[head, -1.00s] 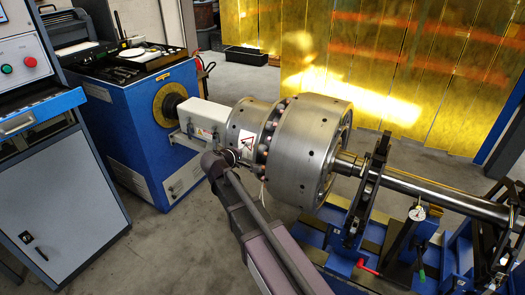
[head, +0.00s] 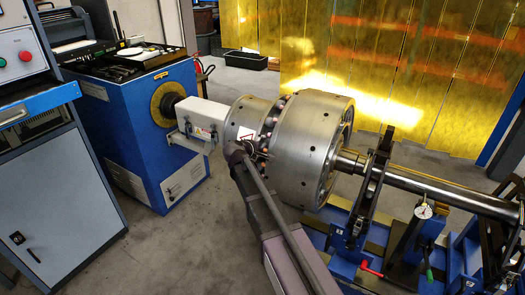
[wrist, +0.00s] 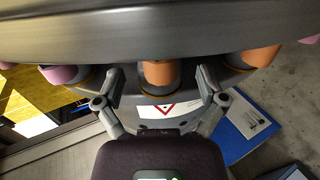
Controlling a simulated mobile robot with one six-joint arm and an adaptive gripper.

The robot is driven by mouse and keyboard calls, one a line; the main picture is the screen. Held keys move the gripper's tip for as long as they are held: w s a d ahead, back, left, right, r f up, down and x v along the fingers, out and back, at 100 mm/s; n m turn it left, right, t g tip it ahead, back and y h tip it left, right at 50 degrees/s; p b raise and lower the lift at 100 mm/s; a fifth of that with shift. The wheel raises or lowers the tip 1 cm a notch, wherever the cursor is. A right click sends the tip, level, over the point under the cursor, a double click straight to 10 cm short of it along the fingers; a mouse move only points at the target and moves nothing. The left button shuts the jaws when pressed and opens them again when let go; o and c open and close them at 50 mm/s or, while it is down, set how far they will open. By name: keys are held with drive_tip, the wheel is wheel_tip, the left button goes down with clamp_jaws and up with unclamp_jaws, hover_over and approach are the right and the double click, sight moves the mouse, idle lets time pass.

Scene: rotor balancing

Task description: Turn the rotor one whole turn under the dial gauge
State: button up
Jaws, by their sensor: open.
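The rotor (head: 310,150) is a large steel drum on a horizontal shaft (head: 430,190), in the middle of the head view. A ring of orange and pink pegs runs around its narrower left part. The dial gauge (head: 424,211) has a white face and sits by the shaft at the right; its reading is too small to tell. In the wrist view my gripper (wrist: 160,74) is open, with one finger on each side of an orange peg (wrist: 158,73). I cannot tell whether either finger touches it. In the head view the arm partly hides the peg ring.
A blue machine (head: 130,120) with a black tray on top stands left of the rotor, and a grey cabinet (head: 55,190) is at the far left. A dark bearing stand (head: 369,195) holds the shaft. Yellow curtains (head: 400,80) hang behind. Grey floor is clear at the lower left.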

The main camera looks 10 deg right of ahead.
drive_tip(key=shift+w+d+f, duration=0.3)
drive_tip(key=shift+w+d, duration=0.05)
drive_tip(key=shift+w, duration=0.15)
clamp_jaws()
drive_tip(key=shift+d+f+b, duration=0.1)
drive_tip(key=shift+b, duration=0.2)
